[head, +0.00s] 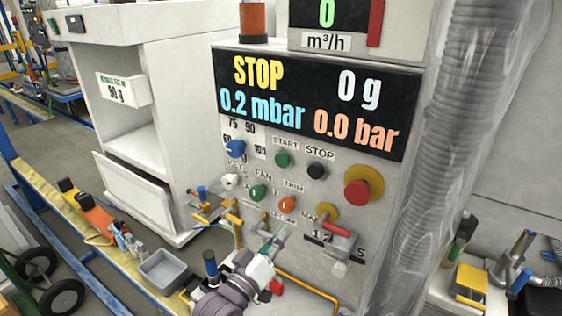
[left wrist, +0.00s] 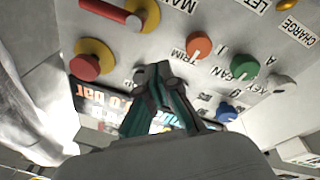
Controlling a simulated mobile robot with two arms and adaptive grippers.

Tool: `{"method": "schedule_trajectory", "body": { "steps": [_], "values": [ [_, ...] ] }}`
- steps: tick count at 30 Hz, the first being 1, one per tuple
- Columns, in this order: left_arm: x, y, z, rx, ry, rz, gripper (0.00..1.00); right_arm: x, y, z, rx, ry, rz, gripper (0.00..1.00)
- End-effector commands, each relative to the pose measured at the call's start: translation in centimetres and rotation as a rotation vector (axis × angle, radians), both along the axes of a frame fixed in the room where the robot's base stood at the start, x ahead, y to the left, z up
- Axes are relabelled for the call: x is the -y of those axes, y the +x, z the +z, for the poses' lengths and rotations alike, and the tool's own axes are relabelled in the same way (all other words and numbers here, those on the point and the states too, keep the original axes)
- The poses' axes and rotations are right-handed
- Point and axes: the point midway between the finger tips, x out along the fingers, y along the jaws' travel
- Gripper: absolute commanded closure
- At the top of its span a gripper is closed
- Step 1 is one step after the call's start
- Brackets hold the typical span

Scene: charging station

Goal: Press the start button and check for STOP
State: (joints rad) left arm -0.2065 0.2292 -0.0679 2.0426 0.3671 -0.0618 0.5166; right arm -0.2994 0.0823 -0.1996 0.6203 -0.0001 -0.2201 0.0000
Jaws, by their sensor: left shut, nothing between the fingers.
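The green START button (head: 283,159) is on the grey control panel (head: 376,184), with the black STOP button (head: 317,170) to its right. The display (head: 316,101) above them reads STOP in yellow, 0 g, 0.2 mbar and 0.0 bar. In the left wrist view, the gripper (left wrist: 157,76) covers part of the panel and display, and I cannot make out the START button there. My right gripper is not in view.
A red mushroom button (head: 358,192) on a yellow base sits right of STOP. Below START are a green FAN knob (head: 258,192) and an orange TRIM knob (head: 287,204). A yellow-red lever (head: 326,216) juts out lower right. A ribbed hose (head: 440,150) hangs at the right.

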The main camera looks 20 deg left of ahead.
Motion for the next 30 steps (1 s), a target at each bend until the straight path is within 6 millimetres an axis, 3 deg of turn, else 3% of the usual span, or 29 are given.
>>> {"method": "schedule_trajectory", "body": {
  "steps": [6,12,18,30],
  "values": [
    [-3.7,1.0,6.1,0.308,-0.224,0.03,1.0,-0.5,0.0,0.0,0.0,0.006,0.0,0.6],
    [-6.5,0.5,9.2,0.499,-0.355,0.039,1.0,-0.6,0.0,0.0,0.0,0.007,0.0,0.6],
    [-7.5,0.1,10.2,0.569,-0.399,0.043,1.0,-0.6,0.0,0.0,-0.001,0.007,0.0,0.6],
    [-7.5,0.3,10.2,0.571,-0.399,0.042,1.0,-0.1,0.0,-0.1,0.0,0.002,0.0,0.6]
  ]
}}
